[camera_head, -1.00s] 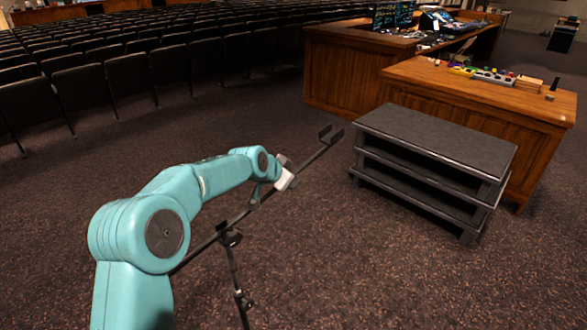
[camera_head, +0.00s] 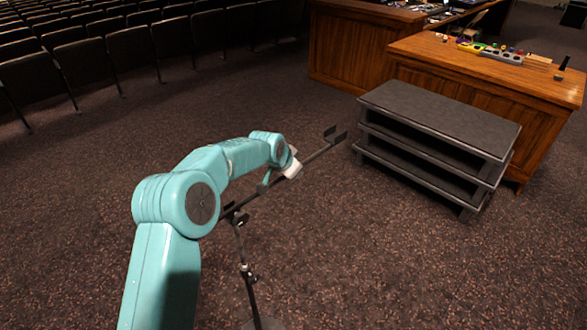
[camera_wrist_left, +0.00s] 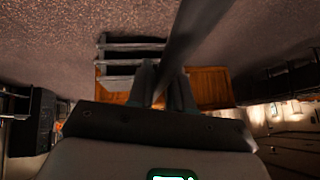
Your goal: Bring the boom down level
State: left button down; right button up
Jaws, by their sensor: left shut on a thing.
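The boom (camera_head: 314,156) is a thin dark bar on a stand (camera_head: 247,275) with a slim pole. It slopes up to the right in the head view, with a forked cradle (camera_head: 334,136) at its far end. My left gripper (camera_head: 267,183) is shut on the boom between the stand's clamp (camera_head: 235,214) and the cradle. In the left wrist view the boom (camera_wrist_left: 200,30) runs up from between the two fingers of the gripper (camera_wrist_left: 164,82). My arm hides the boom's near end. My right gripper is not in view.
A dark shelf unit (camera_head: 440,117) stands right of the cradle. Behind it is a wooden desk (camera_head: 475,80) carrying small coloured items. Rows of seats (camera_head: 90,55) fill the back left. The carpet (camera_head: 400,250) in front is clear.

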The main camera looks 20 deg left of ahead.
pick_arm(q)
jog(key=shift+f, duration=0.1)
jog(key=c, duration=1.1)
grip_release()
jog(key=shift+s+a, duration=0.1)
jog(key=shift+r, duration=0.2)
jog(key=shift+s+r, duration=0.2)
jog(key=shift+r, duration=0.1)
jog(key=b+v, duration=0.3)
jog(key=v, duration=1.2)
jog(key=shift+s+b, duration=0.25)
jog(key=shift+b, duration=0.05)
